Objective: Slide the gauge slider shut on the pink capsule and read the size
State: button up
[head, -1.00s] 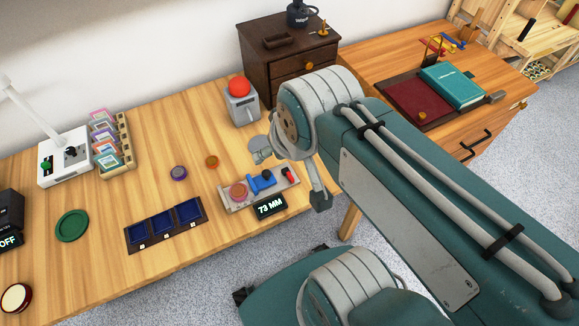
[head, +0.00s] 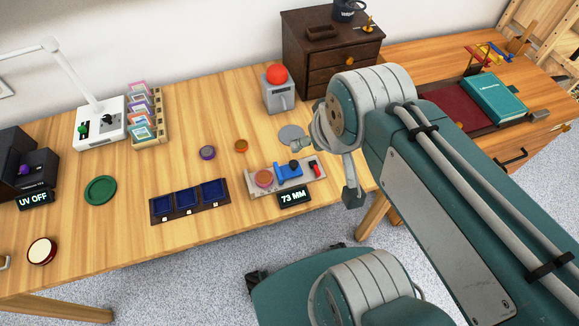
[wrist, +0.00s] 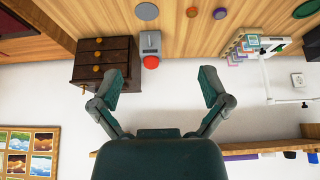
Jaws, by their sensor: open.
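The gauge (head: 308,184) is a pale flat block near the table's front edge in the head view. A black display (head: 294,197) in front reads 73 MM. My gripper (head: 328,167) is open and empty, above and right of the gauge. In the wrist view my gripper (wrist: 163,82) has its fingers spread wide, with nothing between them; the gauge is not visible there.
A grey box with a red dome (head: 278,88) stands behind the gauge. A dark drawer cabinet (head: 330,60) is behind my arm. A purple disc (head: 207,153), an orange disc (head: 241,146) and a blue three-compartment tray (head: 190,202) lie left. Bare table surrounds them.

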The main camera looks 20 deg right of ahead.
jog(key=shift+w+a+f, duration=0.1)
jog(key=shift+w+a, duration=0.05)
jog(key=shift+w, duration=0.05)
jog(key=n+g, duration=0.6)
jog(key=n, duration=0.3)
send_over(293, 163)
notch_tip(293, 163, down, 18)
notch_tip(293, 163, down, 11)
jog(key=shift+r, duration=0.15)
jog(key=c, duration=0.9)
